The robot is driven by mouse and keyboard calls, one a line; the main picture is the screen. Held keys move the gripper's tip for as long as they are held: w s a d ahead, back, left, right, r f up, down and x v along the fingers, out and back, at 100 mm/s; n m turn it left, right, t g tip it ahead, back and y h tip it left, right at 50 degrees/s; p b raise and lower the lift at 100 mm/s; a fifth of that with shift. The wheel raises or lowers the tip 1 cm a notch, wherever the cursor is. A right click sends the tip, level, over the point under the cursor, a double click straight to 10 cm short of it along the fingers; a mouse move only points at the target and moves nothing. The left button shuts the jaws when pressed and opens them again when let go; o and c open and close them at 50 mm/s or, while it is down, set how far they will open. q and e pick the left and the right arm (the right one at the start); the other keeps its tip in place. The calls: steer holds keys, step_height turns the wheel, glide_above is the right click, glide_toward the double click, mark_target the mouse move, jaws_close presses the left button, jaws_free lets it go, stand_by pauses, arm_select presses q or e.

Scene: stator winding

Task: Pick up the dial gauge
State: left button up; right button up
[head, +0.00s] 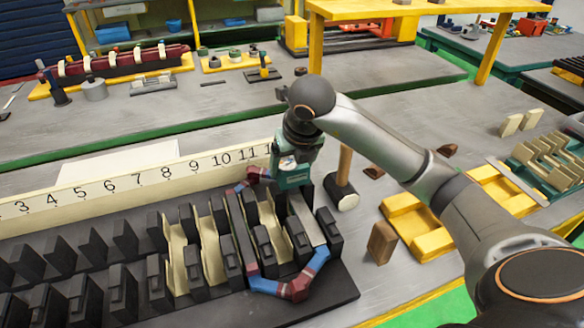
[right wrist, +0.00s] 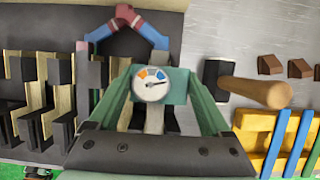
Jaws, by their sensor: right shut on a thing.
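The dial gauge, with a round white face carrying orange and blue marks, shows in the right wrist view (right wrist: 152,84). It sits between the green fingers of my right gripper (right wrist: 152,100), which is shut on it. In the head view my right gripper (head: 293,178) points down over the far right part of the black slotted stator block (head: 335,290). There the gauge is mostly hidden by the gripper. I cannot tell whether the gauge touches the block. My left gripper is not in view.
A red and blue coil (head: 296,290) lies in the block's right slots, close to the gripper. A wooden-handled mallet (head: 346,195) stands just right of it. A numbered strip (head: 150,183) runs behind the block. Brown wedges (head: 382,243) and yellow trays (head: 420,225) lie to the right.

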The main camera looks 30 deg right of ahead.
mark_target(288, 163)
steer(key=v, duration=0.4)
steer(key=shift+w+a+r, duration=0.2)
steer(key=shift+a+r, duration=0.15)
steer(key=s+a+r+p, duration=0.6)
steer(key=s+r, duration=0.4)
steer(key=r, duration=0.3)
steer(key=shift+a+p, duration=0.35)
steer(key=shift+a, duration=0.45)
steer(key=shift+f, duration=0.1)
